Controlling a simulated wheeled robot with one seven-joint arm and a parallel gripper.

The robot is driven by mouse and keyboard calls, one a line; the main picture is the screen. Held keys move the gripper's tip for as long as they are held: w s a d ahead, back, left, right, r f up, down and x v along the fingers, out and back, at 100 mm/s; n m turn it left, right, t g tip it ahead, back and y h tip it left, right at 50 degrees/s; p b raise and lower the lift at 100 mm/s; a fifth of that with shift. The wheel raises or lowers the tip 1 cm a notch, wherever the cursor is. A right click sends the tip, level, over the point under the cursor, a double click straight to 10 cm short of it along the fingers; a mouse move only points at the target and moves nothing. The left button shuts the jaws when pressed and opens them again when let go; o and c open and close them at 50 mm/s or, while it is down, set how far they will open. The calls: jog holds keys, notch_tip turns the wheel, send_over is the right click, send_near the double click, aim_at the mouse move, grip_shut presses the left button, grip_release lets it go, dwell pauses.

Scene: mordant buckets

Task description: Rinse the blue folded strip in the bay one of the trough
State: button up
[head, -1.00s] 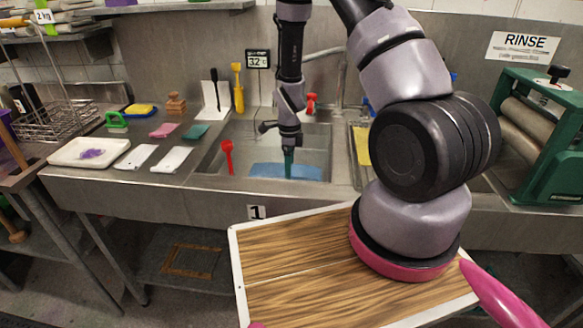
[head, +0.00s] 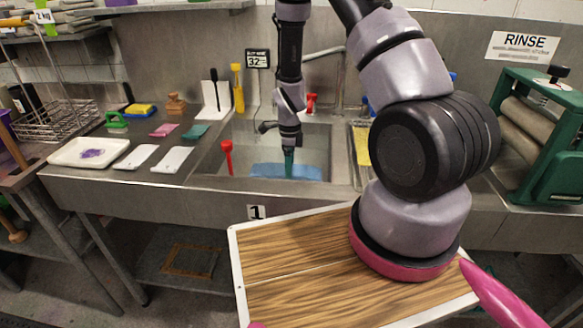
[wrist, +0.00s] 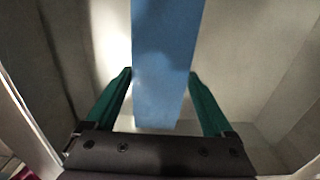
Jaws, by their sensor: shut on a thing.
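The blue folded strip (head: 270,170) lies low in bay one of the trough (head: 235,140), spread across its front part. The bay has a "1" label on its front face. My gripper (head: 289,172) points down into this bay with its green fingers at the strip. In the wrist view the strip (wrist: 165,50) runs between the two fingers, and my gripper is shut on it. I cannot tell whether the strip touches the bay floor.
A red tap handle (head: 227,155) stands at the bay's left edge, and a red one (head: 311,103) behind. White trays (head: 90,153) and coloured cloths lie on the left counter. A green roller press (head: 545,140) stands at the right. A wooden board (head: 290,260) is in front.

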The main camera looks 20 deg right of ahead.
jog(key=shift+w+a, duration=0.1)
jog(key=shift+w, duration=0.05)
jog(key=shift+s+d, duration=0.35)
jog(key=shift+s, duration=0.4)
jog(key=shift+w+a, duration=0.35)
jog(key=shift+w, duration=0.4)
jog(key=shift+r, duration=0.2)
notch_tip(320, 180, up, 8)
jog(key=shift+r, duration=0.2)
jog(key=shift+r, duration=0.1)
dwell(2.9)
jog(key=shift+r, duration=2.4)
